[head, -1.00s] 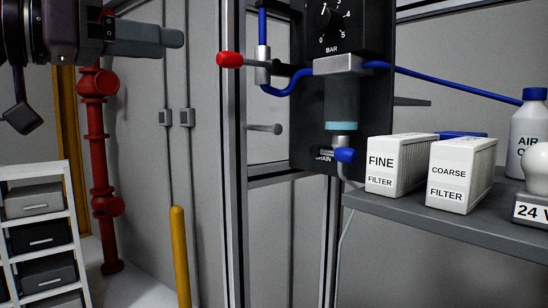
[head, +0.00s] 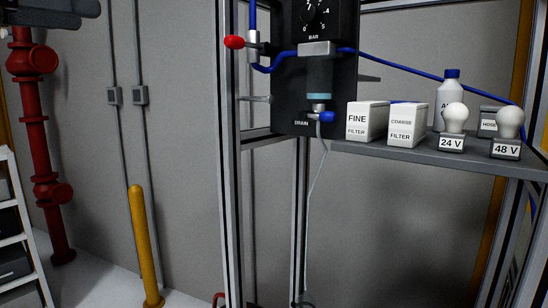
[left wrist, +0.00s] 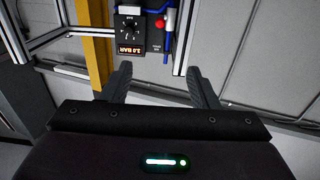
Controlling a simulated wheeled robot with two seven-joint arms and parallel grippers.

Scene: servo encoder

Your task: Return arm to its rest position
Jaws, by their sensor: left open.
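My left gripper (left wrist: 158,68) shows in the left wrist view with its two dark fingers spread apart and nothing between them. In the head view only a dark piece of my left gripper (head: 75,7) shows at the top left edge, apart from the frame and shelf. Most of my left arm is outside the head view. My right gripper is in neither view.
A black regulator panel (head: 345,75) with a red-handled valve (head: 234,42) hangs on a metal frame. A grey shelf (head: 400,153) holds filter boxes, a bottle and bulbs. A yellow post (head: 145,240) and red pipe (head: 36,130) stand left.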

